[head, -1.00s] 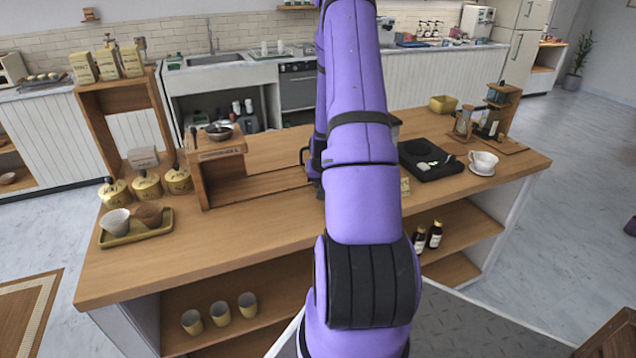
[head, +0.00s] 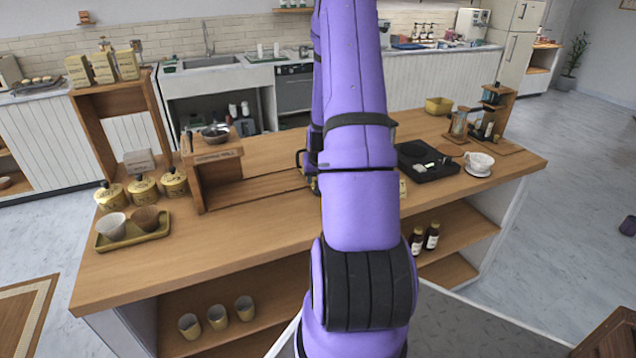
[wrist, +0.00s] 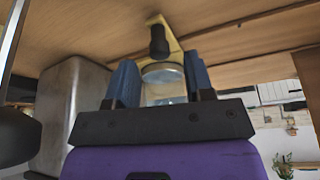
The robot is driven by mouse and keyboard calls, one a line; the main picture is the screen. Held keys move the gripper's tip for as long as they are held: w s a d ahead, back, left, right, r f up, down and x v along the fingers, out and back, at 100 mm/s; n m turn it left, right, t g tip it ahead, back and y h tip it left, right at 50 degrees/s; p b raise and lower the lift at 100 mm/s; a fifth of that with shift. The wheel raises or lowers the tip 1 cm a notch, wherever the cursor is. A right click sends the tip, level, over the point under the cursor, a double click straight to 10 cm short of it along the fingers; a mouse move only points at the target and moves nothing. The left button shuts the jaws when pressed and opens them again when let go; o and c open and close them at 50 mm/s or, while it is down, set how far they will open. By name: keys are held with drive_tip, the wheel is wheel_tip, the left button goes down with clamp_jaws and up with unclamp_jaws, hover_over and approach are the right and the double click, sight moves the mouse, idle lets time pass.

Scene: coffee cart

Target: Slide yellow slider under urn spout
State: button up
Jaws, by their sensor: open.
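In the wrist view, which looks upside down, my gripper (wrist: 160,66) shows two blue fingers, spread apart. A yellow piece (wrist: 173,36), apparently the slider, with a dark knob (wrist: 159,42) and a pale round part (wrist: 163,73), appears between and beyond the fingertips. I see no grip on it, and I cannot tell whether a finger touches it. A silver body (wrist: 72,118), probably the urn, stands to the left. In the head view my purple arm hides the gripper and most of the slider and urn; only a dark handle (head: 300,160) shows at the arm's left edge.
On the wooden counter (head: 240,240), a wooden stand (head: 213,165) and yellow canisters (head: 142,189) are left of my arm, with a tray (head: 135,238) of cups. A black scale (head: 425,165) and white cup (head: 479,162) are to the right. The front middle is clear.

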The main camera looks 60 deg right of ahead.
drive_tip(key=v, duration=0.6)
drive_tip(key=shift+r, duration=0.3)
drive_tip(key=shift+s+a, duration=0.1)
